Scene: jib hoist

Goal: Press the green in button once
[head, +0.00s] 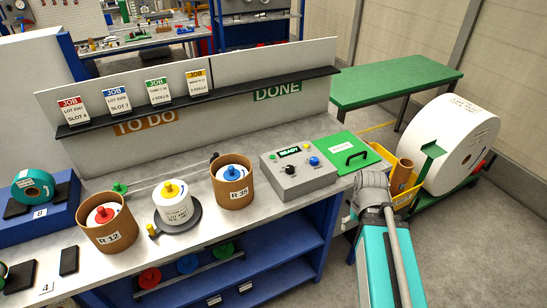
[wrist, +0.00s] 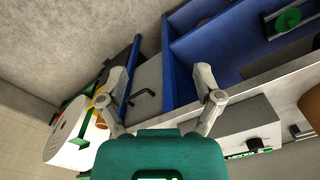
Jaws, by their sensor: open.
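The grey control box (head: 298,170) sits on the bench right of centre in the head view. On its top are a small green button (head: 271,156) at the left, a display reading READY (head: 289,150), a black knob (head: 289,170), a yellow button (head: 307,147) and a blue button (head: 314,161). Their labels are too small to read. In the wrist view my gripper (wrist: 167,87) has its fingers wide apart with nothing between them. The box (wrist: 238,118) shows there behind and below the right finger, apart from it; its green button is not clear.
Brown tubs (head: 232,190) and a yellow-topped roll (head: 174,203) stand left of the box. A green panel with a black handle (head: 356,155) lies right of it. A yellow bin (head: 378,169) and large white roll (head: 455,143) stand further right. A sign board (head: 205,120) runs behind.

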